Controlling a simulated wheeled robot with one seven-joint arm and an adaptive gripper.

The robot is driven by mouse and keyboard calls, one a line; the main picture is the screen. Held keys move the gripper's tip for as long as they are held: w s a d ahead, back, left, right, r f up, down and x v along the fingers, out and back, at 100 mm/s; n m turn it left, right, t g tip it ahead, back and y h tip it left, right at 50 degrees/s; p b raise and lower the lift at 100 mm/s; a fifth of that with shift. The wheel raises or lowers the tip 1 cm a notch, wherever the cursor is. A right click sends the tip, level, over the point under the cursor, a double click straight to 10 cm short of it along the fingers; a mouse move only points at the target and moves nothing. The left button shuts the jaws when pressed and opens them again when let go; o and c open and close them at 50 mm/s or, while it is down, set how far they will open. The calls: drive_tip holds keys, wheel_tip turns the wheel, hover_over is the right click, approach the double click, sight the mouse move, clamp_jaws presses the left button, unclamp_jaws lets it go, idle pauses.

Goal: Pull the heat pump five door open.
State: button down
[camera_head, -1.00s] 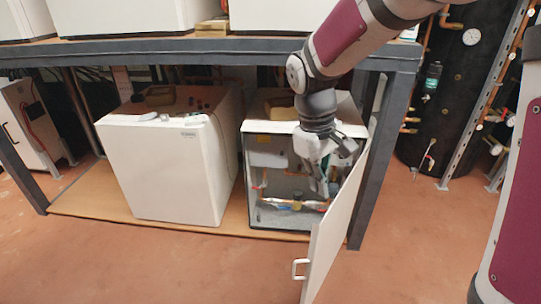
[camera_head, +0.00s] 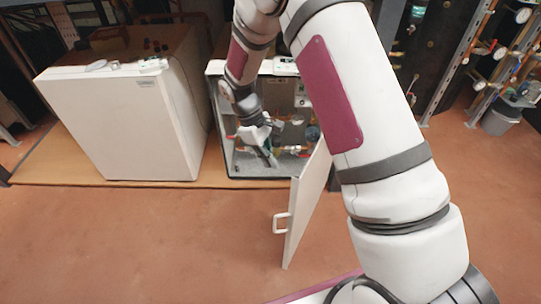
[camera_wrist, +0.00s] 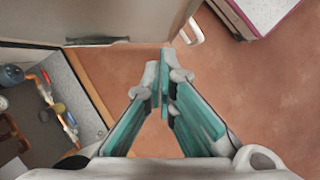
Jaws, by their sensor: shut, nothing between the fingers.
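The heat pump (camera_head: 226,139) right of the closed white unit has its front open, with pipes and fittings showing inside. My gripper (camera_head: 270,160) is at the open front, on the inner side of the door. Its teal-padded fingers (camera_wrist: 164,72) are shut and empty; whether they touch the door is unclear.
A closed white heat pump (camera_head: 125,120) stands to the left on the same wooden board (camera_head: 55,170). The red-brown floor (camera_head: 150,245) in front is clear. Pipes, gauges and a grey bucket (camera_head: 500,118) are at the right. My own arm hides part of the door side.

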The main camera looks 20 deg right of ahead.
drive_tip(key=s+d+f, duration=0.4)
drive_tip(key=f, duration=0.1)
drive_tip(key=shift+s+d+f, duration=0.25)
drive_tip(key=shift+f, duration=0.15)
